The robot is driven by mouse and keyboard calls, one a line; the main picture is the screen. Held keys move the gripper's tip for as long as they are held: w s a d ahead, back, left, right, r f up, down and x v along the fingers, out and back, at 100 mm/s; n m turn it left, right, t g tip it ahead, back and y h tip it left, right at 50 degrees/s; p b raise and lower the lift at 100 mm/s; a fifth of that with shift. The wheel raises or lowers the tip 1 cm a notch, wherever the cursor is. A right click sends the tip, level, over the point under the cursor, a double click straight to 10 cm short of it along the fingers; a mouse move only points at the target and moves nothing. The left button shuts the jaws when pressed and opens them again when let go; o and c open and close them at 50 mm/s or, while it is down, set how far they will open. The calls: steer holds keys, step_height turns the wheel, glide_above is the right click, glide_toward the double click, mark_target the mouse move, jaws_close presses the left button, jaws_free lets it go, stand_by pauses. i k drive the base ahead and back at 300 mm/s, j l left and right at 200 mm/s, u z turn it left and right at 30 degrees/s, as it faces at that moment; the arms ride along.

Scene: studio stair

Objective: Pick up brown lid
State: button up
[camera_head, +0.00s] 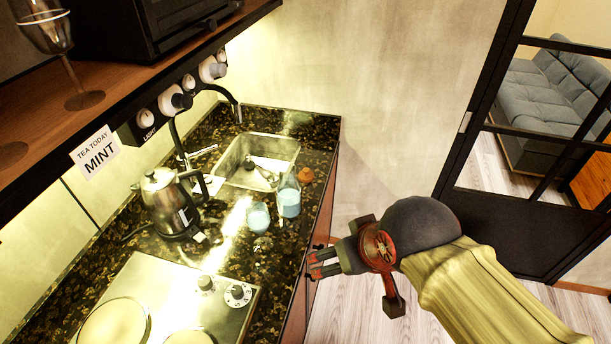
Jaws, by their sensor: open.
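A small brown lid (305,174) lies on the dark speckled counter (318,158), near its right edge and to the right of the sink. My gripper (312,263) is open and empty. It is beyond the counter's right edge, nearer to the camera than the lid and apart from it. Its fingers point left toward the counter front. The lid is in plain view, and nothing covers it.
A bottle with blue content (288,200) stands just below the lid, beside a blue glass (258,218). A sink (250,165), kettle (170,203) and stovetop (168,308) fill the counter. A shelf (45,95) overhangs the left. Floor right of the counter is clear.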

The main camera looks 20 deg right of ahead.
mark_target(304, 176)
steer(key=i+l+u, duration=0.1)
steer(key=i+l, duration=0.25)
steer(key=i+l+u, duration=0.15)
steer(key=i+l, duration=0.15)
steer(key=i+l+u, duration=0.1)
steer(key=i+l, duration=0.2)
steer(key=l, duration=0.25)
